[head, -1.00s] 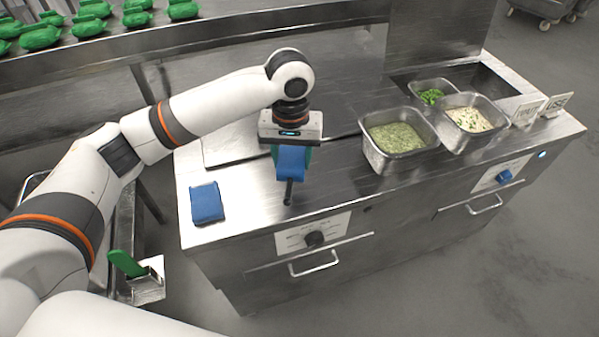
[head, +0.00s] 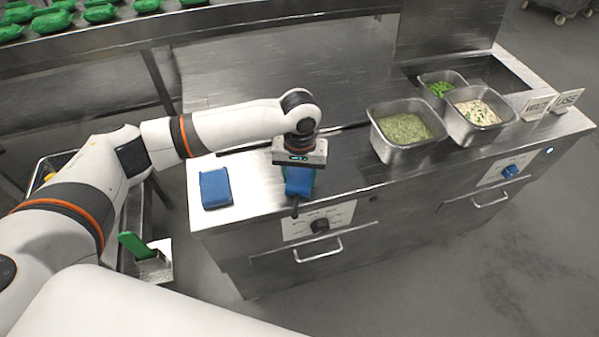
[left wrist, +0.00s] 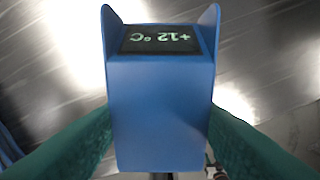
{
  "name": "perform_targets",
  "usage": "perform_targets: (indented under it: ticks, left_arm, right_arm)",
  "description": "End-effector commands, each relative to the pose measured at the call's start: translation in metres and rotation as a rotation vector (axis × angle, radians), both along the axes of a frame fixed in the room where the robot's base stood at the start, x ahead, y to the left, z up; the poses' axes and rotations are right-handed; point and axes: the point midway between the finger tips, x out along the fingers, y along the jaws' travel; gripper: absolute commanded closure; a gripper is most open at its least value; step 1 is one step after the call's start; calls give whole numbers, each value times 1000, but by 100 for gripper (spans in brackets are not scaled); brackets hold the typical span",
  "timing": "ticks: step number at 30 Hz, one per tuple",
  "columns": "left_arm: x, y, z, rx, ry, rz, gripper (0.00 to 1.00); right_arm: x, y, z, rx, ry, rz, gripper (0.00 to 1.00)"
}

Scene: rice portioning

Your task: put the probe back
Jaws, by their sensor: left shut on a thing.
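The probe (head: 298,182) is a blue body with a dark thin tip pointing down, seen in the head view near the counter's front edge. My left gripper (head: 299,172) is shut on it from above. In the left wrist view, the probe (left wrist: 160,110) sits between two green fingers, and its dark display reads +12 °C. The tip is mostly hidden there. In the head view it shows above the front edge, and I cannot tell whether it touches anything. A flat blue block (head: 215,188) lies on the counter to the left. My right gripper is out of view.
Metal pans of green food (head: 405,128), pale rice (head: 478,112) and peas (head: 440,88) stand at the counter's right. A green-handled tool (head: 134,244) stands in a metal holder at lower left. Green items (head: 100,13) line the back shelf.

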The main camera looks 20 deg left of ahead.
Motion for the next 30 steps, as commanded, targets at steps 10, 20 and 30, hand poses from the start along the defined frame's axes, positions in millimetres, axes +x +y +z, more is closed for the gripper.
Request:
perform_targets:
  ticks: [10, 20, 30]
  left_arm:
    - [0, 0, -2, 0, 1, 0, 28]
    - [1, 0, 16, -3, -2, 0, 28]
    - [1, -1, 87, -2, -4, 0, 28]
  right_arm:
    - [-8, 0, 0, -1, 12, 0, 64]
    - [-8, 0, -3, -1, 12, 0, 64]
    - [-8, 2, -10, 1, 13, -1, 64]
